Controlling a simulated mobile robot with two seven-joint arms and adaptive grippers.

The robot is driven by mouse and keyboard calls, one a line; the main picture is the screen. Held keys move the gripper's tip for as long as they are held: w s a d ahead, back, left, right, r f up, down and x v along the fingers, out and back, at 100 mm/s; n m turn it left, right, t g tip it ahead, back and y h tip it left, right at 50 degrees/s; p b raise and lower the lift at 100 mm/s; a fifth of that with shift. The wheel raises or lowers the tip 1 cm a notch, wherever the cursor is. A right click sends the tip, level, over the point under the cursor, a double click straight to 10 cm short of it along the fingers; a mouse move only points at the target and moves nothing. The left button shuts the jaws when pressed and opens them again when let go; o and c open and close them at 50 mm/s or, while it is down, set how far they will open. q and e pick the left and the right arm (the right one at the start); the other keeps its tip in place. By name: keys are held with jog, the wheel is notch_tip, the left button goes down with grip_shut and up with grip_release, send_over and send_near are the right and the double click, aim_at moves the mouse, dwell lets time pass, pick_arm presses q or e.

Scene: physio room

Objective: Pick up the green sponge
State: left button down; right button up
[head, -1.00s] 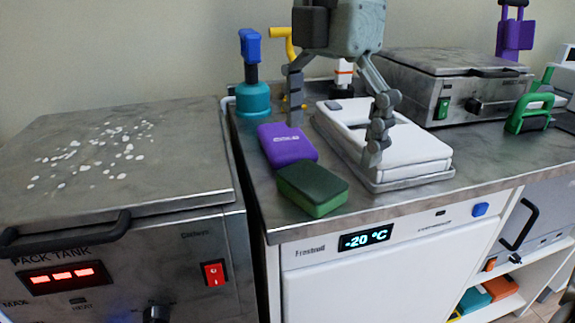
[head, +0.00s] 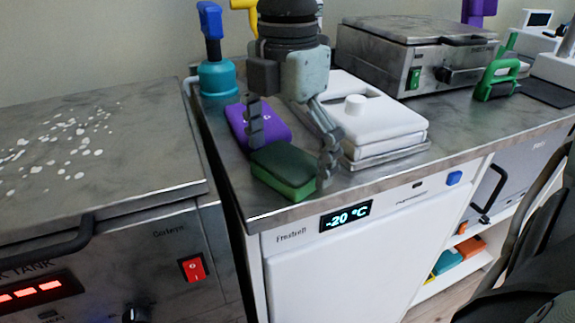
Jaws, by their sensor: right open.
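The green sponge (head: 284,170) has a dark green top and a brighter green lower part. It lies on the grey counter near its front left corner in the head view. My right gripper (head: 288,154) points down over it with its fingers spread. One finger is at the sponge's left back side, the other at its right end. I cannot tell whether either finger touches it. My left gripper is not in view.
A purple block (head: 258,126) lies just behind the sponge. A white container on a metal tray (head: 384,160) stands close on the right. A teal-based bottle (head: 217,77) stands behind. The steel pack tank (head: 95,150) is left, across a gap.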

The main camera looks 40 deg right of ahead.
jog(key=c, duration=0.7)
jog(key=shift+r, duration=0.1)
notch_tip(320, 180, up, 13)
notch_tip(320, 180, up, 14)
jog(key=p, duration=0.2)
send_over(287, 159)
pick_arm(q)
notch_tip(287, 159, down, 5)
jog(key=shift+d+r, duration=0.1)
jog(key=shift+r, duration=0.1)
pick_arm(e)
jog(key=shift+s+r, duration=0.1)
jog(key=shift+r, duration=0.35)
jog(key=shift+o, duration=0.4)
jog(key=c, duration=0.4)
